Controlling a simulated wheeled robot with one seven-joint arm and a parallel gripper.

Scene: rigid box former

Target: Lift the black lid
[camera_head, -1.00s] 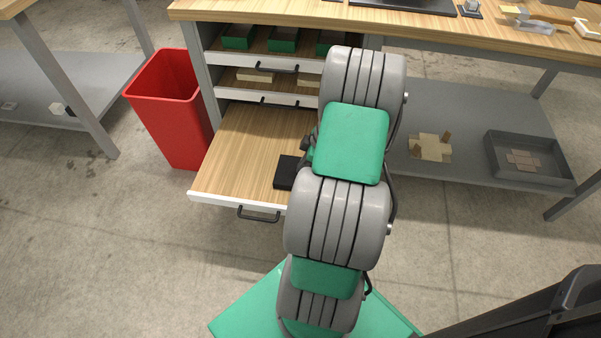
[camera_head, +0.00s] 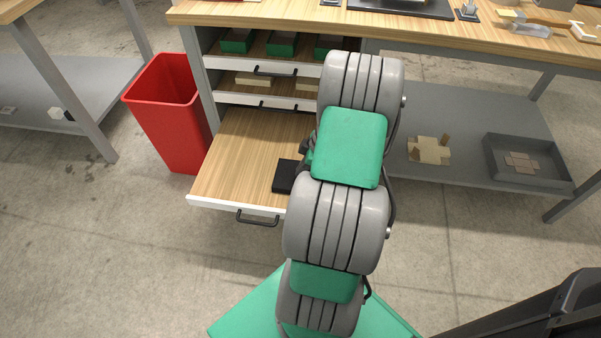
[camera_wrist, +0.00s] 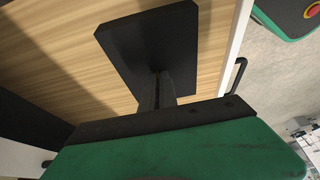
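The black lid (camera_wrist: 133,45) is a flat dark rectangular plate over the wood floor of the open drawer. It also shows in the head view (camera_head: 284,178), near the drawer's front right, partly hidden by my arm. In the wrist view my gripper (camera_wrist: 158,82) has its dark fingers close together against the lid's middle, with only a thin line between them. The part between the fingertips is hidden. I cannot tell whether the lid is clear of the drawer floor. My gripper is hidden behind my arm in the head view.
The open drawer (camera_head: 235,165) has a white front and a black handle (camera_head: 258,219). A red bin (camera_head: 170,110) stands to the left. A lower shelf with a grey tray (camera_head: 528,165) is at the right.

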